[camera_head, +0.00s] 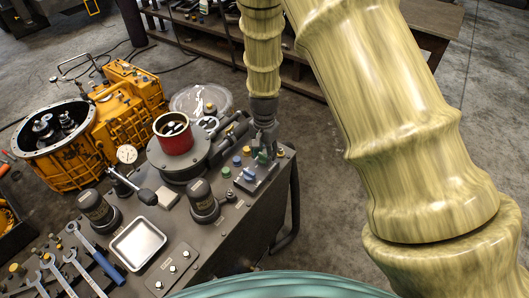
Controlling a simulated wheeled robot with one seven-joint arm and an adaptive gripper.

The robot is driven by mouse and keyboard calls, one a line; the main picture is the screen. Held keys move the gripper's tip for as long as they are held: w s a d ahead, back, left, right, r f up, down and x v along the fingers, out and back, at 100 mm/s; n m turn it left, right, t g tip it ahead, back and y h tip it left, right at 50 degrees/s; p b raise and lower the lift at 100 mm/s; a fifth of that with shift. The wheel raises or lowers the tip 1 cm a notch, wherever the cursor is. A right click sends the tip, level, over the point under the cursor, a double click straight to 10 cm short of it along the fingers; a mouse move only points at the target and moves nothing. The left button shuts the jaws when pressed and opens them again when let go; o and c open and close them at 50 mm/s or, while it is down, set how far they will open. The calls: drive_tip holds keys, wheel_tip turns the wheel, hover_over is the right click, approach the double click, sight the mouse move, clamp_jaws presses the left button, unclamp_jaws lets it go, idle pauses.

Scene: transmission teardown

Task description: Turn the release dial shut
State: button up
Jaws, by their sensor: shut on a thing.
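My gripper (265,140) points down over the right end of the dark machine bench, at a panel of small coloured knobs. Its fingers are shut on what I take to be the release dial, which the fingers mostly hide. A green knob (263,157) shows right at the fingertips; I cannot tell whether it is part of that dial. The dial's turn angle is not readable from here.
Blue and yellow knobs (237,160) stand close left of my gripper. A red-rimmed cylinder (173,134), black capped posts (203,201), a metal tray (138,243) and wrenches (88,258) are on the bench (225,235). A yellow transmission housing (125,100) stands behind left.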

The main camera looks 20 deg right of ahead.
sight(264, 154)
idle(0.3)
drive_tip(key=o, duration=1)
drive_tip(key=shift+r, duration=0.15)
wheel_tip(264, 154, up, 12)
idle(0.4)
